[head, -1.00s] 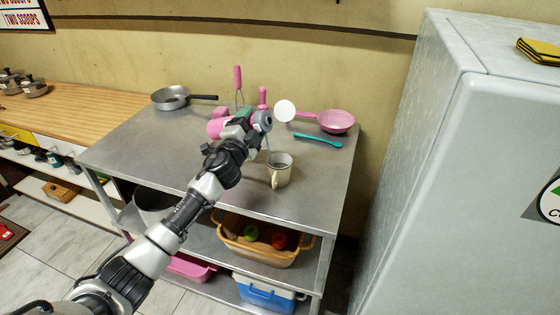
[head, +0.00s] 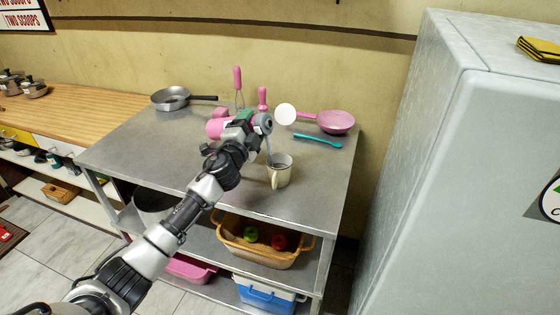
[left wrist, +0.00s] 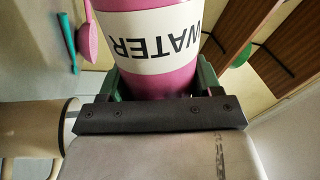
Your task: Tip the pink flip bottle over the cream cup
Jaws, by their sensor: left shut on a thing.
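The pink flip bottle (head: 215,128) is held tilted on its side above the steel table, its grey mouth end (head: 263,122) pointing right. My left gripper (head: 240,122) is shut around it. In the left wrist view the bottle (left wrist: 150,30) shows a white label reading "WATER" upside down between the green-edged fingers (left wrist: 163,85). The cream cup (head: 281,174) stands upright just below and right of the bottle's mouth. A thin bluish-grey streak runs from the mouth down to the cup, like a stream. The cup also shows at the left wrist view's left edge (left wrist: 35,128). My right gripper is not in view.
A pink pan (head: 336,121), a teal utensil (head: 318,140), a whisk with pink handle (head: 238,80) and a grey pan (head: 171,97) lie or stand toward the table's back. A white disc (head: 285,114) shows behind the bottle's mouth. The table's front left (head: 140,155) is clear.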

